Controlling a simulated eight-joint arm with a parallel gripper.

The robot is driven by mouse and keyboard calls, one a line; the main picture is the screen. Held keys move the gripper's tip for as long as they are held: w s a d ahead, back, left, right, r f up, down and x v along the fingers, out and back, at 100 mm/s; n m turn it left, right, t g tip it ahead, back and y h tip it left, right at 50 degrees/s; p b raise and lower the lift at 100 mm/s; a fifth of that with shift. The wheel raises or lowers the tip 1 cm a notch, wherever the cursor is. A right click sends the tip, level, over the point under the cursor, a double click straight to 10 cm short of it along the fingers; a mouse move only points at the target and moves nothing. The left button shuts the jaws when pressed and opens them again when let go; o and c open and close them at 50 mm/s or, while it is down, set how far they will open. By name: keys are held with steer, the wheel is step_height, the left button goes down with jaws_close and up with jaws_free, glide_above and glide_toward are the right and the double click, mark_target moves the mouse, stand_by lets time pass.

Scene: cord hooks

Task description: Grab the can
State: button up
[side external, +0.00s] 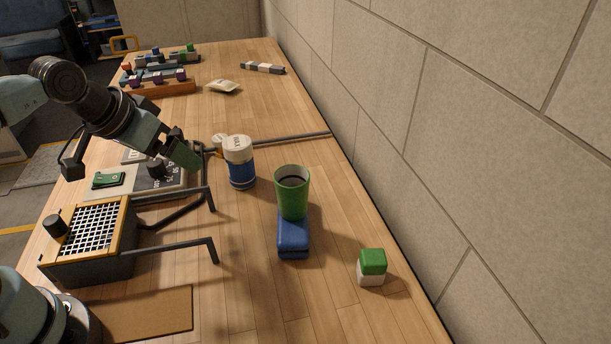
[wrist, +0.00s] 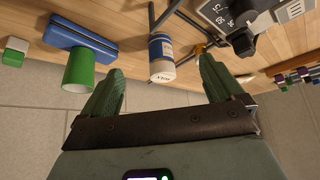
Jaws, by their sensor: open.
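The can (side external: 240,162), white on top and blue below, stands upright on the wooden table near the middle of the side view. It also shows in the wrist view (wrist: 161,57), between the two finger tips in the picture and beyond them. My gripper (side external: 188,155) has green fingers and is to the left of the can in the side view, apart from it. The wrist view shows my gripper (wrist: 162,68) open, with a wide gap and nothing held. The can is not hidden in either view.
A green cup (side external: 291,192) stands on a blue case (side external: 293,235), right of the can. A green-and-white block (side external: 371,267) is nearer the wall. Dark hook rods (side external: 180,247) reach out from a yellow-framed grille box (side external: 90,232). Another rod (side external: 290,137) lies behind the can.

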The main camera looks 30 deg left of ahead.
steer(key=w+r+n+g, duration=0.2)
steer(key=w+r+g, duration=0.1)
steer(key=w, duration=0.5)
steer(key=n+g, duration=0.1)
steer(key=g, duration=0.2)
glide_above(235, 143)
step_height(235, 143, down, 2)
steer(key=shift+s+f, duration=0.1)
steer(key=shift+f, duration=0.6)
step_height(235, 143, down, 6)
steer(key=shift+f, duration=0.1)
steer(key=shift+w+f, duration=0.25)
steer(key=shift+f, duration=1.05)
steer(key=shift+w+f, duration=0.2)
steer(key=shift+f, duration=1.05)
steer(key=shift+c, duration=0.3)
steer(key=c, duration=1.2)
